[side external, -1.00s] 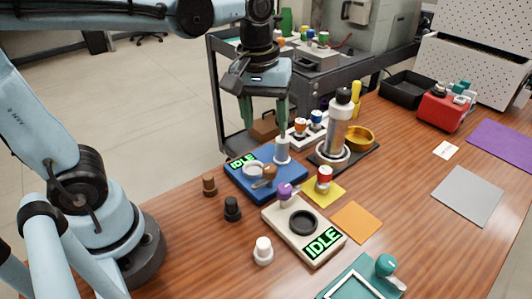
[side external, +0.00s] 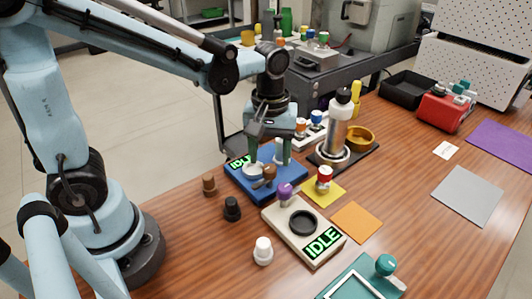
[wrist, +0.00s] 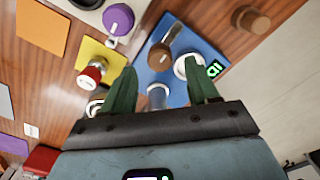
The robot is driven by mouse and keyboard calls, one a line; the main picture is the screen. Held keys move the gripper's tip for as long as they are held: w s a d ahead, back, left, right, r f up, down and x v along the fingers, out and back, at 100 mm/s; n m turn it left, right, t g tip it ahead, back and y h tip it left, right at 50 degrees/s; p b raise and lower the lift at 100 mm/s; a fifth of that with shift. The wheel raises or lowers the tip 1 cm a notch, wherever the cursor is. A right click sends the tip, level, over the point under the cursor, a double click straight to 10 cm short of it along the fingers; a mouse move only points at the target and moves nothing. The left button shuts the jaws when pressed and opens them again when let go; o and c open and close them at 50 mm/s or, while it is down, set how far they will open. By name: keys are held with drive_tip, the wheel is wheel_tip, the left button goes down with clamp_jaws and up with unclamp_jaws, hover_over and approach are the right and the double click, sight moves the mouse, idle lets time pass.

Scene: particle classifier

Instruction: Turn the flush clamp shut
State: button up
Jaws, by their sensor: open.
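A blue device (side external: 285,183) with a green IDLE display lies on the wooden table. It carries a white round cup (side external: 252,172), a brown-knobbed lever (side external: 269,172) and a pale upright post. In the wrist view the brown knob (wrist: 158,56) and the pale post (wrist: 157,97) show near my fingers. A beige device (side external: 283,230) in front has a purple-knobbed lever (side external: 285,191), a dark round recess and an IDLE display. I cannot tell which lever is the flush clamp. My gripper (side external: 268,156) is open above the blue device, its fingers apart on either side of the post.
Brown (side external: 209,184), black (side external: 232,208) and white (side external: 263,250) knobbed pieces stand on the near table. A red-topped piece (side external: 323,180) is on a yellow mat. A tall metal cylinder (side external: 339,130) stands behind right. A teal knob (side external: 386,265) sits at the front.

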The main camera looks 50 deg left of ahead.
sight(264, 180)
drive_tip(key=shift+f, duration=1.5)
drive_tip(key=c, duration=1)
drive_tip(key=shift+c, duration=0.2)
